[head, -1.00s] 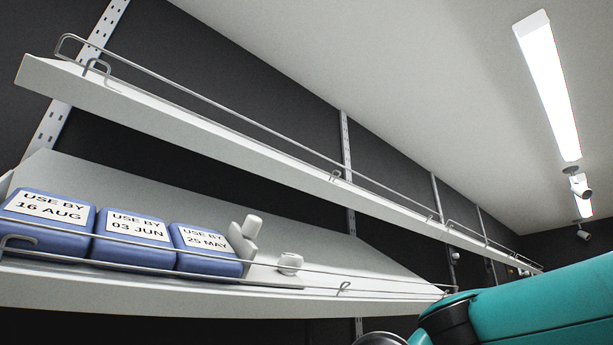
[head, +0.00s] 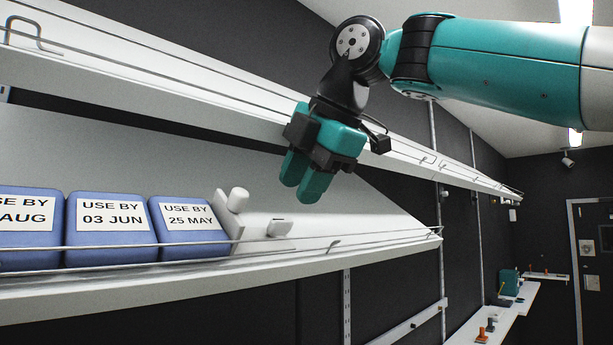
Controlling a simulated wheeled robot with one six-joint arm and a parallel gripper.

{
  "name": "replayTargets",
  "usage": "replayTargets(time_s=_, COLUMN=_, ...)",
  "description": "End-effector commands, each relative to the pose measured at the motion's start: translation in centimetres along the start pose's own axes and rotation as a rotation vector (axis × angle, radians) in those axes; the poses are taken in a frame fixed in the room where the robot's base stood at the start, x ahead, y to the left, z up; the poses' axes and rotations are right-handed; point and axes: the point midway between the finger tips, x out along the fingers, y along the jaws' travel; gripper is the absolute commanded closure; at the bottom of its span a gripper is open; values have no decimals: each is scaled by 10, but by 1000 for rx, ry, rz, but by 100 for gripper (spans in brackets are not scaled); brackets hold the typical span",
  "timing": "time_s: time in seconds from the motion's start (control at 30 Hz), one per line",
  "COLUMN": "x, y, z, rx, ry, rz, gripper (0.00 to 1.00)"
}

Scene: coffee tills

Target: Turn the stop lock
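The white stop (head: 228,216) stands on the lower shelf against the right side of the last blue box, with a rounded white knob (head: 238,199) on top. A small white lock piece (head: 280,228) sits just right of it behind the wire rail; I take it for the stop lock. Its turn angle is hard to read. My gripper (head: 306,192) hangs above and right of the lock, pointing down, apart from everything. Its teal fingers lie close side by side with nothing between them.
Blue boxes labelled 16 AUG, 03 JUN (head: 112,228) and 25 MAY (head: 188,227) stand in a row to the left. A wire rail (head: 330,247) runs along the lower shelf's front (head: 200,279). The upper shelf (head: 200,105) passes behind my gripper. The lower shelf's right part is bare.

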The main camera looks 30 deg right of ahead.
Motion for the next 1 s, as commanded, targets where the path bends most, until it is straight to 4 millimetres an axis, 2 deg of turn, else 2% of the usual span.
replayTargets(time_s=0.03, x=15, y=-5, z=0, rx=-1, ry=1, rz=-1, gripper=66)
replayTargets(time_s=0.3, x=49, y=-4, z=0, rx=1, ry=1, rz=-2, gripper=66)
replayTargets(time_s=0.6, x=62, y=-1, z=-1, rx=1, ry=1, rz=0, gripper=66)
replayTargets(time_s=0.73, x=60, y=0, z=-1, rx=1, ry=1, rz=-1, gripper=96)
replayTargets(time_s=0.87, x=60, y=0, z=-1, rx=6, ry=1, rz=0, gripper=96)
replayTargets(time_s=1.0, x=60, y=0, z=-1, rx=219, ry=1, rz=1, gripper=96)
